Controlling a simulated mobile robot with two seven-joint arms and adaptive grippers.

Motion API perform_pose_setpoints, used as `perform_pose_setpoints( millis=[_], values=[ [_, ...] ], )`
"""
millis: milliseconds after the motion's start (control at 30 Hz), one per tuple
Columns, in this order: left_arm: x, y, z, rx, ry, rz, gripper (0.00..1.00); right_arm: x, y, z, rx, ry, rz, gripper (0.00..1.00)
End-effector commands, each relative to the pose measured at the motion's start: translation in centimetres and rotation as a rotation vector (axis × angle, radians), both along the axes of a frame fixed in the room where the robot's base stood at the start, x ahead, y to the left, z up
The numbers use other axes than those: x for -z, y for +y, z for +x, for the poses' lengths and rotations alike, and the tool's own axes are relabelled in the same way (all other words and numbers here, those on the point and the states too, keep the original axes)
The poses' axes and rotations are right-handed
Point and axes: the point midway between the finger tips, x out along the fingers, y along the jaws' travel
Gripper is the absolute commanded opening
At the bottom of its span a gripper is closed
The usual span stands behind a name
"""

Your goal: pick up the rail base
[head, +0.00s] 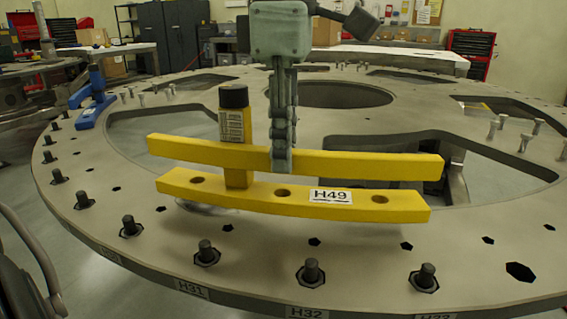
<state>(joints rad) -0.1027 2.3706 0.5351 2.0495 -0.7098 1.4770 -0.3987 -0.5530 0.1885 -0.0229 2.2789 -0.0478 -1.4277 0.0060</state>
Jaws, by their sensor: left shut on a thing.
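The yellow rail base (240,198) is in the middle of the head view, with holes along its front bar and a white H49 label. It has a second, parallel rear bar and a short post with a black-capped cylinder. My left gripper (281,158) comes down from above and is shut on the rear bar near its middle. The fingertips are partly hidden by the bar. The rail base appears to be just above the grey turret plate (130,175), with a shadow under its left part. My right gripper is not in view.
Upright dark bolts (206,253) line the plate's near rim, and small silver pins (525,137) stand at the right. The plate has large openings. A blue part (95,112) sits at the far left rim. Tables and cabinets stand behind.

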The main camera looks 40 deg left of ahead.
Motion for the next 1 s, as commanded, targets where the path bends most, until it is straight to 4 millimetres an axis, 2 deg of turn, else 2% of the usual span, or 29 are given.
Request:
perform_pose_setpoints(
  millis=[33, 600, 800, 1000],
  values=[
    [-1.6, 0.0, 0.2, -0.002, -0.010, 0.000, 0.00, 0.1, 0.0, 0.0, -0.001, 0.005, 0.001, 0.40],
    [-17.4, -0.1, 0.1, 0.000, -0.009, -0.002, 0.00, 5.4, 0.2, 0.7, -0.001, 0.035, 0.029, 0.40],
    [-21.5, -0.1, 0.1, 0.001, -0.006, -0.001, 0.00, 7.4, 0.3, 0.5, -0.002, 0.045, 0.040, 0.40],
    [-24.0, 0.0, 0.0, 0.002, -0.004, -0.001, 0.00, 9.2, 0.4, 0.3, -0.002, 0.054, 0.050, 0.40]
  ],
)
